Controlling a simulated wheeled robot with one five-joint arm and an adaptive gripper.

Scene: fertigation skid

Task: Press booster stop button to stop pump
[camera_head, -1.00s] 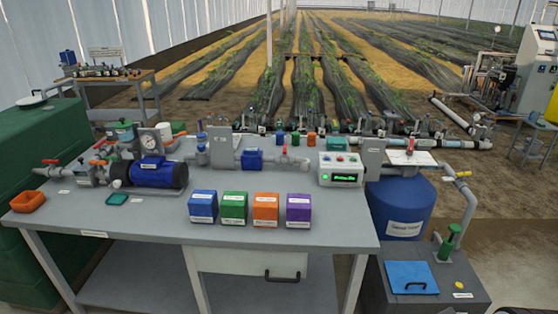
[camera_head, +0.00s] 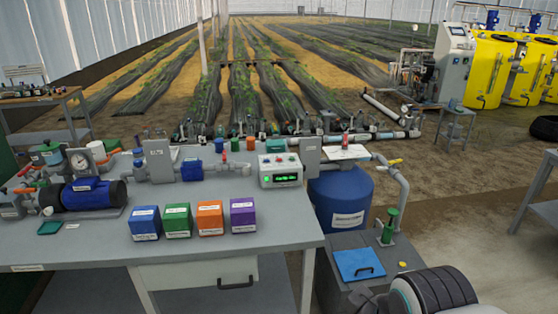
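A white and grey control box (camera_head: 281,180) stands at the right end of the grey workbench, with a lit green display on its front. A blue and black pump (camera_head: 92,195) lies at the left of the bench beside a round gauge.
Blue (camera_head: 145,223), green (camera_head: 177,220), orange (camera_head: 209,218) and purple (camera_head: 242,215) boxes line the bench (camera_head: 90,247) left of the control box. Open floor lies beyond at right.

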